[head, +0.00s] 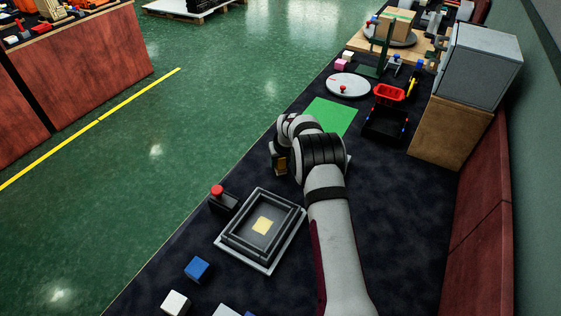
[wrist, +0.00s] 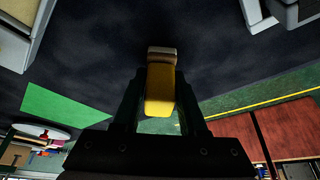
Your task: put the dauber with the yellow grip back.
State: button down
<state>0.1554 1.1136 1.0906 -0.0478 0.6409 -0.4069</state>
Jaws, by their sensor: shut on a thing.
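My gripper (wrist: 160,80) is shut on the yellow grip of the dauber (wrist: 160,96). The dauber sits between the two dark fingers, and a pale, brownish end shows beyond the yellow part. In the head view my gripper (head: 280,165) hangs over the dark bench, left of my wrist and short of the green sheet. A bit of dull yellow shows there, but my wrist hides most of it. I cannot tell whether the dauber touches the bench. No holder for it can be made out clearly.
A grey framed tray (head: 233,243) with a pale yellow square stands nearer, beside a black block with a red knob (head: 217,191). Blue (head: 197,268) and white (head: 175,303) cubes lie in front. A green sheet (head: 332,115), white disc (head: 360,87) and red basket (head: 388,94) are beyond.

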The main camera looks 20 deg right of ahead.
jog(key=shift+f, duration=0.1)
jog(key=shift+c, duration=2.3)
grip_release()
jog(key=v, duration=1.2)
jog(key=s+a+r+m+g, duration=0.15)
jog(key=s+a+r, duration=0.35)
jog(key=s+r, duration=0.5)
jog(key=s+a+m+g+y, duration=0.1)
jog(key=s+a+m, duration=0.1)
jog(key=s, duration=1.4)
jog(key=s+a+m+g, duration=0.2)
jog(key=s+a, duration=0.2)
jog(key=s, duration=1.3)
jog(key=shift+s+a+f+y, duration=0.15)
jog(key=shift+a+f+y, duration=0.1)
jog(key=shift+f+y, duration=0.15)
